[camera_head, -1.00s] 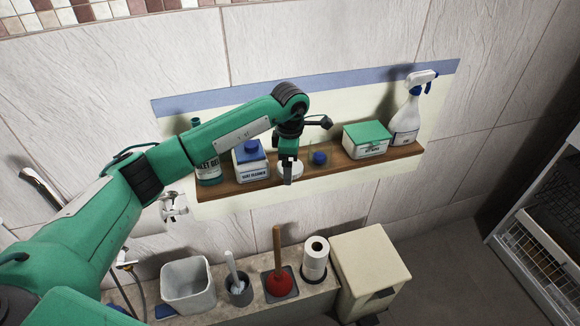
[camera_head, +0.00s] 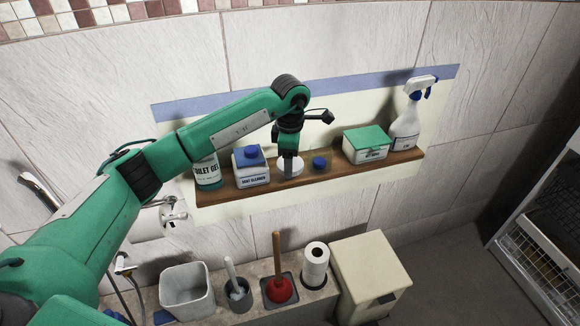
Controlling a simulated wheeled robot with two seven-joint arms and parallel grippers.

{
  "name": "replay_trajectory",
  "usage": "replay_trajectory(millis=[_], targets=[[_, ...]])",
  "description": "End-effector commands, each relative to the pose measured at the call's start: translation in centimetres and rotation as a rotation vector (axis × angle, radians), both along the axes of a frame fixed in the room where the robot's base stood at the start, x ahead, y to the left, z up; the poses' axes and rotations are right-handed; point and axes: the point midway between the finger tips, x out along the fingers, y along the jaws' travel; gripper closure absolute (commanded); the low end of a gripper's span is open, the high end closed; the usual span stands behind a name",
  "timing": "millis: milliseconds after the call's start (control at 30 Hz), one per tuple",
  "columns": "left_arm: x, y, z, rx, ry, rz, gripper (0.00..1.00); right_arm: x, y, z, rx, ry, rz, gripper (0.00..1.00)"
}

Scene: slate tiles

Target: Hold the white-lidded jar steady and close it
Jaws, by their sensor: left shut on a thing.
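The white lid of the jar (camera_head: 297,165) shows behind my left gripper's fingers, on or just above the wooden shelf. The jar's body is mostly hidden by the fingers, so I cannot tell whether the lid is fully seated. My left gripper (camera_head: 288,172) points down from above and is shut at the white-lidded jar. A small jar with a blue lid (camera_head: 319,162) stands just to its right. My right gripper is not in view.
On the wooden shelf (camera_head: 225,189) stand a toilet gel bottle (camera_head: 207,172), a blue-capped cleaner bottle (camera_head: 252,178), a green-lidded box (camera_head: 366,153) and a spray bottle (camera_head: 405,132). Below are a bin (camera_head: 187,290), plunger (camera_head: 279,289) and paper rolls (camera_head: 315,265).

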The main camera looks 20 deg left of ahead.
Motion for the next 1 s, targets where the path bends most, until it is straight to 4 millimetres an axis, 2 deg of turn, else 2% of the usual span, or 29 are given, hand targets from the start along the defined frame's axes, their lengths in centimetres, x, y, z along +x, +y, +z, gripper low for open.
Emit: replay_trajectory(millis=[200, 300, 500, 700, 1000], targets=[[0.1, 0.0, 6.0, 0.000, -0.007, -0.001, 0.58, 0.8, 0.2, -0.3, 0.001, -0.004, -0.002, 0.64], [0.1, 0.0, 9.0, 0.000, -0.006, 0.000, 0.58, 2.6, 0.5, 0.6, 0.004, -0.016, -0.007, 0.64], [0.1, 0.0, 13.9, 0.000, -0.004, 0.000, 0.58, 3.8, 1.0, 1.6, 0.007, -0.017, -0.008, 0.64], [0.0, 0.0, 16.4, 0.000, -0.001, 0.001, 0.58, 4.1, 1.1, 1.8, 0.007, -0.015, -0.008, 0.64], [0.0, 0.0, 17.0, 0.000, 0.001, 0.000, 0.58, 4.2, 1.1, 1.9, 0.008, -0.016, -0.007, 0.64]])
